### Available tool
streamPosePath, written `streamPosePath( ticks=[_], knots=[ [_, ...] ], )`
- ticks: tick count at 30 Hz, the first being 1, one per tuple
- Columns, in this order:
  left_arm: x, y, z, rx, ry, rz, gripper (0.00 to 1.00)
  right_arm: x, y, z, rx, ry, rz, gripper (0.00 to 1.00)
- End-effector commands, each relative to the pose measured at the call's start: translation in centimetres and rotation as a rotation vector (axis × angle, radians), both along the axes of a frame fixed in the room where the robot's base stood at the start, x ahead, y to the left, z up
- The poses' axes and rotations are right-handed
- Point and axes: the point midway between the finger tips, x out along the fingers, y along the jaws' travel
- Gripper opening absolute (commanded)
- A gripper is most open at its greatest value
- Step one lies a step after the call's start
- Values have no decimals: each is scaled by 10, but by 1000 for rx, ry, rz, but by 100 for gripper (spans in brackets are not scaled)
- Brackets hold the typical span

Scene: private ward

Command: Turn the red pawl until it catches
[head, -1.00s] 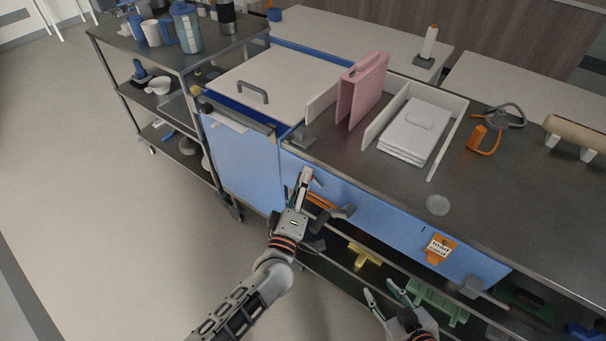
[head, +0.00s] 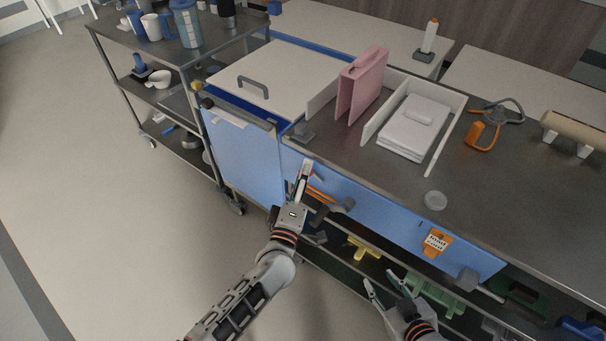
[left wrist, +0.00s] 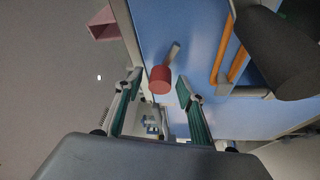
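The red pawl (left wrist: 160,80) is a short red cylinder with a grey lever behind it, on the blue drawer front (left wrist: 195,30) in the left wrist view. My left gripper (left wrist: 159,86) has its two fingers apart, one on each side of the red part, with visible gaps. In the head view, my left gripper (head: 304,172) is at the blue front, and only a small red bit (head: 318,174) shows beside its fingers. My right gripper (head: 380,281) is open and empty, low in front of the lower shelf.
A grey handle (head: 341,206) and orange strips (head: 320,195) are just right of my left gripper. An orange label (head: 437,241) hangs on the front further right. A shelf cart (head: 215,165) stands to the left. The floor (head: 100,200) is clear.

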Motion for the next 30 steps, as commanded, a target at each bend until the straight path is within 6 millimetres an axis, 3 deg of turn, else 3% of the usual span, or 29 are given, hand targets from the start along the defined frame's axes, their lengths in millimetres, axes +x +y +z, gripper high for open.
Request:
streamPosePath(
  ticks=[11, 24, 30],
  knots=[
    [-9, 2, -1, 1, 0, 0, 38, 1, -1, 3, -1, -5, 1, 37],
    [-88, 23, -11, 1, 1, -1, 38, 1, 0, 2, 1, -4, 0, 37],
    [-110, 29, -13, 2, 0, -1, 38, 1, 0, 2, 1, -4, 0, 37]
  ],
)
